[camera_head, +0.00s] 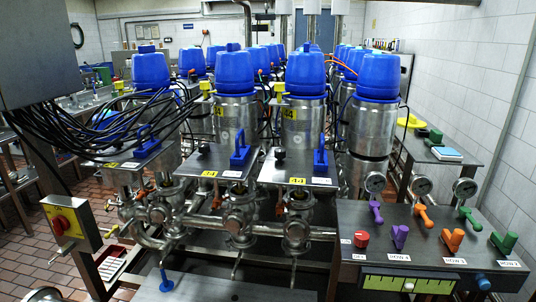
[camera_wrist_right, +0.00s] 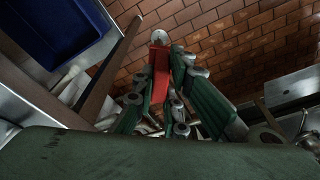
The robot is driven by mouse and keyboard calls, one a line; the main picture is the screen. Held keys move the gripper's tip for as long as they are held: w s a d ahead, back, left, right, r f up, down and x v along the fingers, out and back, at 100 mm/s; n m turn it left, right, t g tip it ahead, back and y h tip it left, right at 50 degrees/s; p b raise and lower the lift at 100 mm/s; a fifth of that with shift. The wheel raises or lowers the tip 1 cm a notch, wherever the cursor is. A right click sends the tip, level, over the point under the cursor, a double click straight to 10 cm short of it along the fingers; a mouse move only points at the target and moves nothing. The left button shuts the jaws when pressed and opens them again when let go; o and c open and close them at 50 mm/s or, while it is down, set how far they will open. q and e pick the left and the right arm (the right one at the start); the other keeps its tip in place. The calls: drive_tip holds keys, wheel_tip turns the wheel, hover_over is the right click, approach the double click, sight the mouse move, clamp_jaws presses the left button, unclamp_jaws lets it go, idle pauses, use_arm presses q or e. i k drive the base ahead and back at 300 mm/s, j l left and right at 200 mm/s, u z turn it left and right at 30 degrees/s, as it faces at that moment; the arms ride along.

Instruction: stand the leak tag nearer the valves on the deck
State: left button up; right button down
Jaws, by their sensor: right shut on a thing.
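My right gripper (camera_wrist_right: 165,66) shows in the right wrist view with green fingers, shut on a red piece (camera_wrist_right: 159,58) that may be a leak tag. The piece has a pale round part (camera_wrist_right: 160,37) at its far end. The fingers hide part of it. Neither gripper can be made out in the head view. The grey metal deck (camera_head: 225,289) lies at the bottom of the head view, in front of the valves. A small blue upright piece (camera_head: 166,283) stands at its left; I cannot tell whether it is a tag.
Steel valves with blue caps (camera_head: 305,72) stand in rows. Blue handles (camera_head: 239,152) stand on plates before them. A control panel (camera_head: 430,232) with coloured levers is at the right, a yellow switch box (camera_head: 70,223) at the left. A blue bin (camera_wrist_right: 55,25) shows in the wrist view.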

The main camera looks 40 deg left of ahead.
sight(102, 160)
drive_tip(key=j+u, duration=0.15)
drive_tip(key=u, duration=1.8)
